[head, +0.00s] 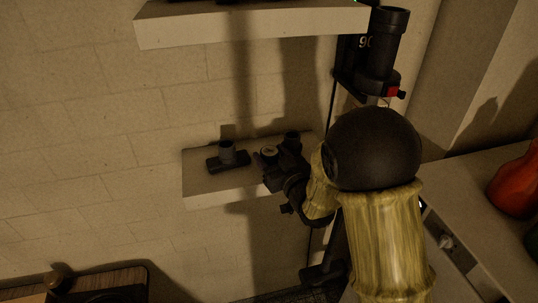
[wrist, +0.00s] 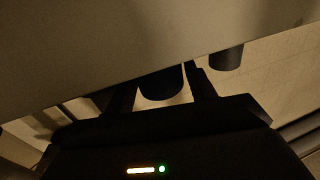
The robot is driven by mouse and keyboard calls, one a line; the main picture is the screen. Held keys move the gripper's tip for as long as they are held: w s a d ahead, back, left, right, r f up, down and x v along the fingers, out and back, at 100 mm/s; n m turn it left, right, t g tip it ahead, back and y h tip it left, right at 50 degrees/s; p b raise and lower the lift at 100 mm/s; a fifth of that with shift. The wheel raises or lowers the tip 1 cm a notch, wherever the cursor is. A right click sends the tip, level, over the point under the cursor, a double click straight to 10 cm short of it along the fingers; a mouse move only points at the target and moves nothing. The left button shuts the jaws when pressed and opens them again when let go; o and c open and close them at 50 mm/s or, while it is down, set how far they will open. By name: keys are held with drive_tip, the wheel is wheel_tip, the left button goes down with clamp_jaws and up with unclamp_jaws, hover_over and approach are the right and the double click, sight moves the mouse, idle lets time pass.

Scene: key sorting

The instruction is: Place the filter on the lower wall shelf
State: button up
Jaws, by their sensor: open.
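The lower wall shelf (head: 200,190) is a pale slab on the tiled wall in the head view. A dark piece with a short upright cylinder (head: 227,157) stands on its left part. A small round dark piece with a lighter top (head: 269,152) is on the shelf beside my gripper (head: 272,168). I cannot tell for sure which is the filter. My gripper is at the shelf's right part, its fingers partly hidden by the wrist. In the wrist view my gripper (wrist: 160,82) is open, with a dark rounded object (wrist: 160,88) between its fingers; contact is unclear.
An upper shelf (head: 250,27) juts out above. A dark cylindrical device with a red part (head: 380,50) hangs at the right. A counter with a red object (head: 513,185) is at the right. In the wrist view another dark cylinder (wrist: 227,58) is close to the right finger.

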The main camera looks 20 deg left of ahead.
drive_tip(key=b+v, duration=0.4)
drive_tip(key=v, duration=0.7)
drive_tip(key=shift+w, duration=0.1)
drive_tip(key=d+f+m+g+h, duration=0.1)
drive_tip(key=d+f+m+h, duration=0.3)
drive_tip(key=d, duration=0.4)
drive_tip(key=d+f+m+g+h, duration=0.1)
drive_tip(key=d+f+g+h, duration=0.1)
drive_tip(key=d+f+h, duration=0.5)
drive_tip(key=s+d+f+m+g+h, duration=0.1)
drive_tip(key=s+d+f+m+g, duration=0.1)
drive_tip(key=s+d+m+g, duration=0.2)
drive_tip(key=s+d+g, duration=0.3)
drive_tip(key=s+d, duration=0.3)
drive_tip(key=s, duration=0.1)
drive_tip(key=shift+s+h, duration=0.4)
